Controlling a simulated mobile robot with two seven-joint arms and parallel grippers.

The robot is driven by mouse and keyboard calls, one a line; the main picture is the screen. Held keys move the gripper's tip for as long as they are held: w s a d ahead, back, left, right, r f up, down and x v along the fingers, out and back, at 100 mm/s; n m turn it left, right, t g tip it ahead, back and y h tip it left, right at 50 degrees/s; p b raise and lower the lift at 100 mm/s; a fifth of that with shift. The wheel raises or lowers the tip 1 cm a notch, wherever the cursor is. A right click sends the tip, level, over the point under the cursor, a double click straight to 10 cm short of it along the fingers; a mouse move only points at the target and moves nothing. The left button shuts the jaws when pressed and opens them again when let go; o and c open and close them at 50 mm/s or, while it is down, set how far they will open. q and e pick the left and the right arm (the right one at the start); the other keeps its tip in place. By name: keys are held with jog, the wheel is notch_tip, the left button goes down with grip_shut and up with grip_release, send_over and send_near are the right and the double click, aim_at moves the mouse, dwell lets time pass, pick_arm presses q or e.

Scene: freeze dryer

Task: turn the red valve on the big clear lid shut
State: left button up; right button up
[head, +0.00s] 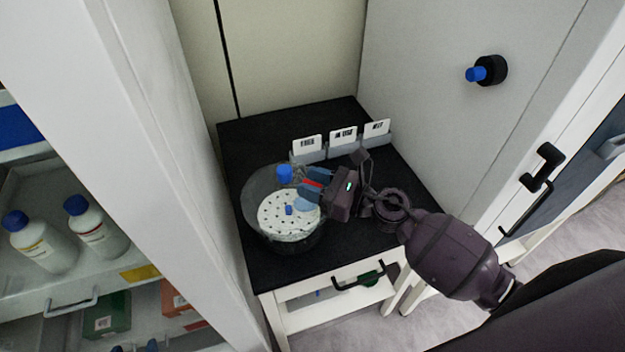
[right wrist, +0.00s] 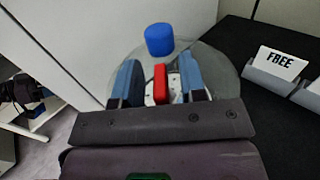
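The big clear lid (head: 258,187) is a round, see-through vessel on the black table top, with a blue cap (head: 284,173) at its top. The red valve (head: 312,182) shows as a small red piece at the lid's right side, partly covered by my gripper. In the right wrist view the red valve (right wrist: 160,84) stands upright between the two blue fingers of my right gripper (right wrist: 160,82). The fingers are apart, with a gap on each side of the valve. The same right gripper shows in the head view (head: 314,187). My left gripper is out of view.
A white plate with holes (head: 275,215) shows through the lid. Several card holders (head: 342,151) stand behind on the black table (head: 345,245). A white cabinet wall rises at the right, and a shelf with bottles (head: 92,227) stands at the left.

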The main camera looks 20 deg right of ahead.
grip_shut()
dwell(0.4)
